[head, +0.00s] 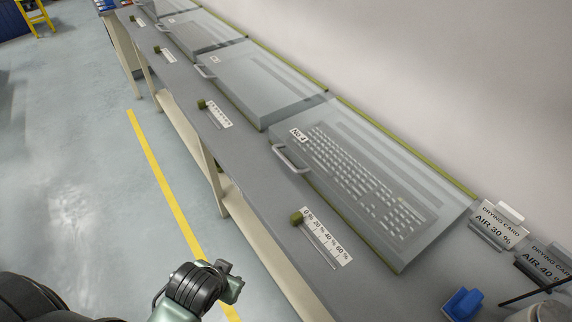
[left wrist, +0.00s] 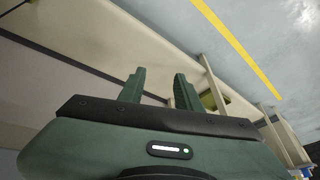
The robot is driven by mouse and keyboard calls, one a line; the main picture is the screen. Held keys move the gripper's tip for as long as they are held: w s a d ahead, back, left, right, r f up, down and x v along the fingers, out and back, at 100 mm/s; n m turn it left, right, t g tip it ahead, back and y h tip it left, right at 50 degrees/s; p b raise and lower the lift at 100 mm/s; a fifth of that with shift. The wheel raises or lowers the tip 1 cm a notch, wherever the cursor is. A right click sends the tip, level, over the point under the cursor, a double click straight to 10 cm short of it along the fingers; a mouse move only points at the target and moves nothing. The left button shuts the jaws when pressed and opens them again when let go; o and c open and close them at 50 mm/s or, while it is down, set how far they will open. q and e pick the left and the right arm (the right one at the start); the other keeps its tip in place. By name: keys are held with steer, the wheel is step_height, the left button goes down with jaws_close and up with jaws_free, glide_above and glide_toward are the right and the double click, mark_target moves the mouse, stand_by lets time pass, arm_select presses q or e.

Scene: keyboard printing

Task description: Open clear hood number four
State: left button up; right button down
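Clear hood number four (head: 428,184) is the nearest hood on the bench in the head view. It lies shut over a keyboard (head: 370,180) and carries a "No 4" label (head: 298,134). Its pale bar handle (head: 291,158) is on the front edge, with nothing touching it. My left gripper (head: 232,283) is low at the bottom of the head view, in front of the bench and apart from the hood. In the left wrist view its two green fingers (left wrist: 158,78) stand apart with nothing between them. My right gripper is not in view.
Several similar shut hoods (head: 262,80) run along the bench to the far left. A slider with a percent scale (head: 322,237) lies in front of hood four. Drying cards (head: 497,226) and a blue object (head: 462,304) are at the right. The floor beside the bench is clear.

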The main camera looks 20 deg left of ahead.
arm_select(q)
steer(key=w+a+r+m+t+y, duration=0.1)
steer(key=w+a+r+t+y, duration=0.1)
steer(key=w+a+r+t, duration=0.45)
steer(key=w+a+r+m+t+y, duration=0.1)
steer(key=w+a+r+t+y, duration=0.15)
steer(key=w+r, duration=0.7)
steer(key=w+d+r+m+t+h, duration=0.4)
steer(key=d+r+m+t+h, duration=0.3)
steer(key=r+m, duration=0.3)
steer(key=w+d+f+m+g+h, duration=0.1)
steer(key=d+f+m+g+h, duration=0.25)
steer(key=m+h, duration=0.45)
steer(key=m+g, duration=0.4)
steer(key=g, duration=0.1)
glide_toward(284, 162)
steer(key=x, duration=0.3)
steer(key=shift+a+r, duration=0.1)
steer(key=shift+r, duration=0.05)
steer(key=shift+w+f, duration=0.15)
steer(key=shift+f, duration=0.1)
steer(key=x, duration=0.7)
steer(key=shift+w+d, duration=0.15)
steer(key=shift+d, duration=0.1)
